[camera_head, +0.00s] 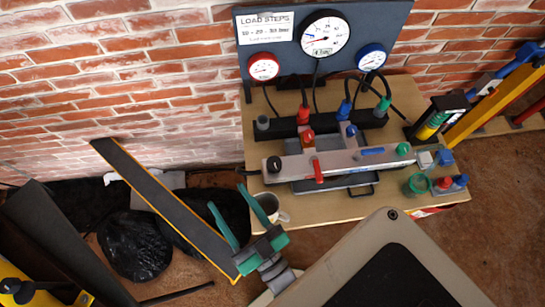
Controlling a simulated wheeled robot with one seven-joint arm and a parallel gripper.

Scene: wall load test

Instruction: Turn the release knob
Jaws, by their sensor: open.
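A grey hand pump (340,160) lies on the wooden table, with several coloured fittings on it. These include a black knob (274,163) at its left end, a red knob (308,137) at the back, a red lever (318,170) in front and a green knob (403,149) at the right. I cannot tell which one is the release knob. My gripper (227,197) has green fingers spread apart, with nothing between them. It is left of and in front of the pump, apart from it, by the table's left edge.
A white mug (268,208) stands on the table (350,208) close beside my gripper. A gauge board (285,62) rises behind the pump, with hoses in front. A long dark beam (165,205) slants at left. Small green and red fittings (419,184) sit at the table's right.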

